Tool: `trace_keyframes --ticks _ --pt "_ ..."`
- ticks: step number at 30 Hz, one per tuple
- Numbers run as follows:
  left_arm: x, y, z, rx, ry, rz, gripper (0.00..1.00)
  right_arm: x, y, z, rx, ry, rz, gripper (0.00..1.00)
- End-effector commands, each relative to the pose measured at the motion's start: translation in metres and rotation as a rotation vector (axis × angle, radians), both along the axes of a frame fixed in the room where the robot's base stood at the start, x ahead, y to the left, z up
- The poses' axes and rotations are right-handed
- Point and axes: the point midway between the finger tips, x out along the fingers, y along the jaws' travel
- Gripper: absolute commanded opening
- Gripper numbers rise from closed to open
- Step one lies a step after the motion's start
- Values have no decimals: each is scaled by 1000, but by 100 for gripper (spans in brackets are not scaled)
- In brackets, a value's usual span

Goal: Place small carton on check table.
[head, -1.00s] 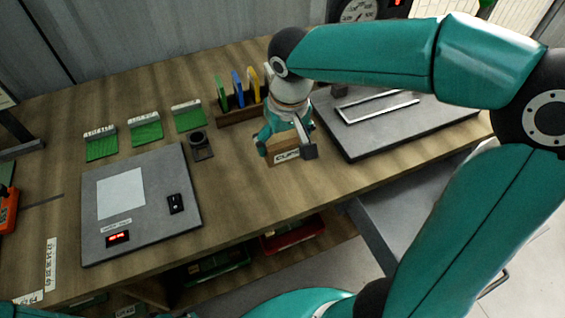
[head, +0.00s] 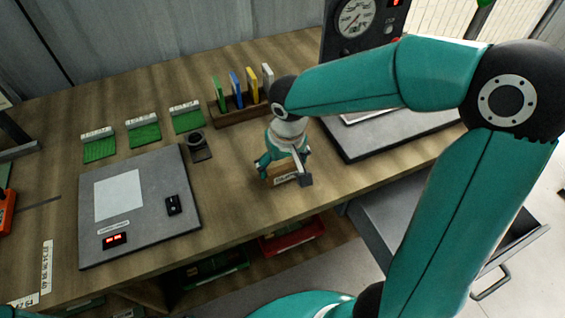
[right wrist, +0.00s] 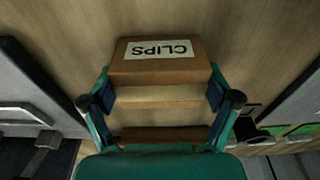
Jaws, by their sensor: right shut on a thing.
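The small carton (head: 285,178) is a brown box with a white label, and the label reads CLIPS in the right wrist view (right wrist: 155,69). My right gripper (head: 285,171) is shut on it, pointing down, with one finger on each side. The carton is over the front part of the wooden table (head: 235,195), right of the grey plate; I cannot tell whether its underside touches the wood. Part of the carton is hidden by the fingers in the head view. My left gripper is not in view.
A grey plate (head: 140,245) with a small red display lies to the left. A rack (head: 238,115) of coloured cards and a small dark stand (head: 200,154) are behind the carton. A grey platform (head: 370,140) lies right. An open drawer (head: 385,215) sticks out below.

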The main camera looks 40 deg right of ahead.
Motion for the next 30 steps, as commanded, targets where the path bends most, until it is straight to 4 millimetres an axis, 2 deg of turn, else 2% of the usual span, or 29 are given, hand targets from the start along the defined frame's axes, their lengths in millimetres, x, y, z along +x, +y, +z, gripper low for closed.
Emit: trace_keyframes --ticks 1,3,17,23,30 --pt "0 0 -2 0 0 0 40 0 0 -1 0 0 0 91" --pt "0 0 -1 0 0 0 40 0 0 -1 0 0 0 100" --pt "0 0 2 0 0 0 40 0 0 6 0 -2 0 100" --pt "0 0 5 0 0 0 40 -4 1 36 0 -7 0 100" --pt "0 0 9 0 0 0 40 -11 3 84 1 -6 0 100"
